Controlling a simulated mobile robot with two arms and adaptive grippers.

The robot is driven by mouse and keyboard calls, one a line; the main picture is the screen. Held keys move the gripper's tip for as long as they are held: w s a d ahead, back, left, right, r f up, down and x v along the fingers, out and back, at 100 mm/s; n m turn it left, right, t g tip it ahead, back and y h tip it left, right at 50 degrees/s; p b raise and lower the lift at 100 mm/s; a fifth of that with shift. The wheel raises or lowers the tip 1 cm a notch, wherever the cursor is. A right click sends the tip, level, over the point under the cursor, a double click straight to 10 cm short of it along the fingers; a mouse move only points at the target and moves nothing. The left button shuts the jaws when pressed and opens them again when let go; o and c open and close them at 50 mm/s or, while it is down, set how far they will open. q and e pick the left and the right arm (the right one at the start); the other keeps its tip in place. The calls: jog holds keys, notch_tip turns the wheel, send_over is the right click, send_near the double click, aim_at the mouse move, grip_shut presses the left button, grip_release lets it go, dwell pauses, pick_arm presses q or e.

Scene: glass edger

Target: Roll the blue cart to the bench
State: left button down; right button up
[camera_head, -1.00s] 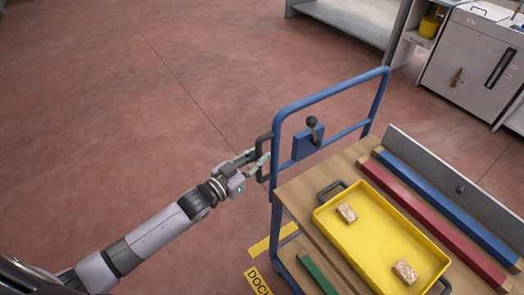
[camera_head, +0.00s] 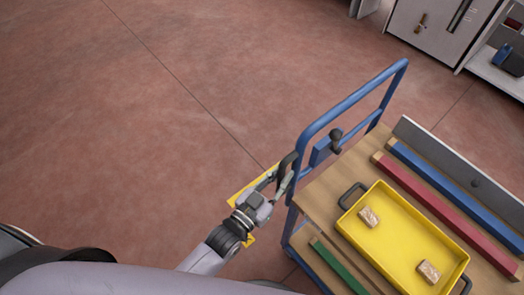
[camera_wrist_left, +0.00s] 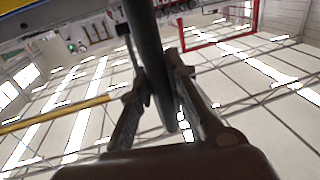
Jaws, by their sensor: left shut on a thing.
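The blue cart (camera_head: 345,105) stands at the right in the head view, with a blue tube push frame and wooden decks. A dark upright grab handle (camera_head: 286,163) is on the frame's near side. My left gripper (camera_head: 277,182) is shut on this handle. In the left wrist view the dark handle (camera_wrist_left: 145,45) runs between the two fingers of my left gripper (camera_wrist_left: 160,95). The cart carries a yellow tray (camera_head: 395,238) with two tan blocks. My right gripper is not in view. I cannot tell which furniture is the bench.
A red bar (camera_head: 430,200), a blue bar (camera_head: 455,190) and a grey panel (camera_head: 455,165) lie on the cart; a green bar (camera_head: 338,268) is lower. A yellow floor marking (camera_head: 240,190) shows behind my gripper. Grey cabinets (camera_head: 430,25) stand at the upper right. Open floor lies left.

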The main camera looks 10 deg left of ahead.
pick_arm(q)
jog(key=s+d, duration=0.5)
jog(key=d, duration=0.1)
jog(key=shift+d+p, duration=0.25)
jog(key=shift+p, duration=0.1)
jog(key=shift+f, duration=0.1)
jog(key=c, duration=1.5)
grip_release()
jog(key=shift+s+d, duration=0.1)
jog(key=shift+d, duration=0.05)
jog(key=shift+c, duration=0.2)
jog(key=v, duration=1.2)
